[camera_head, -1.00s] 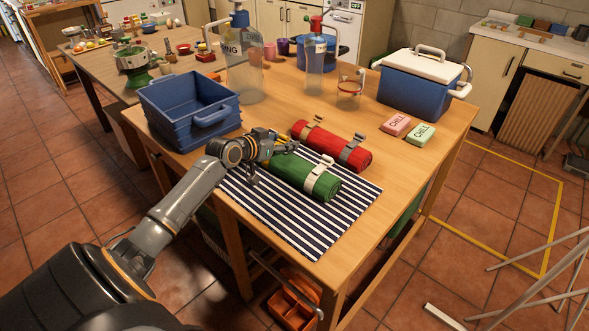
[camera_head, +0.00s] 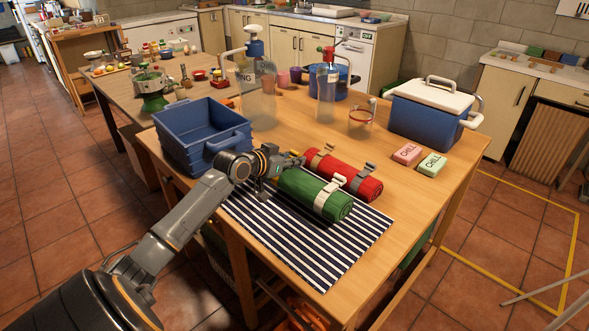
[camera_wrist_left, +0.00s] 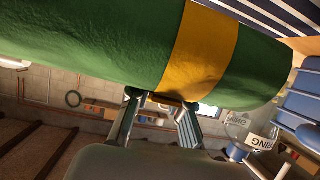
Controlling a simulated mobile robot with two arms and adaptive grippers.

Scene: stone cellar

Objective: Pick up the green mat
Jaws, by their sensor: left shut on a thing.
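The green mat (camera_head: 302,186) is rolled up, with a pale strap near its right end and a yellow strap near its left end. My left gripper (camera_head: 275,168) is shut on it at the left end. In the left wrist view the fingers (camera_wrist_left: 160,103) meet the green roll (camera_wrist_left: 90,45) at its yellow strap. The roll appears slightly above the navy-and-white striped cloth (camera_head: 300,252), roughly level. My right gripper is not in view.
A rolled red mat (camera_head: 336,168) with grey straps lies close behind the green one. A blue crate (camera_head: 190,150) stands to the left. A blue cooler (camera_head: 425,120), pink and green chill packs (camera_head: 432,164), and a pump bottle (camera_head: 258,100) stand further back. The table's front right is clear.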

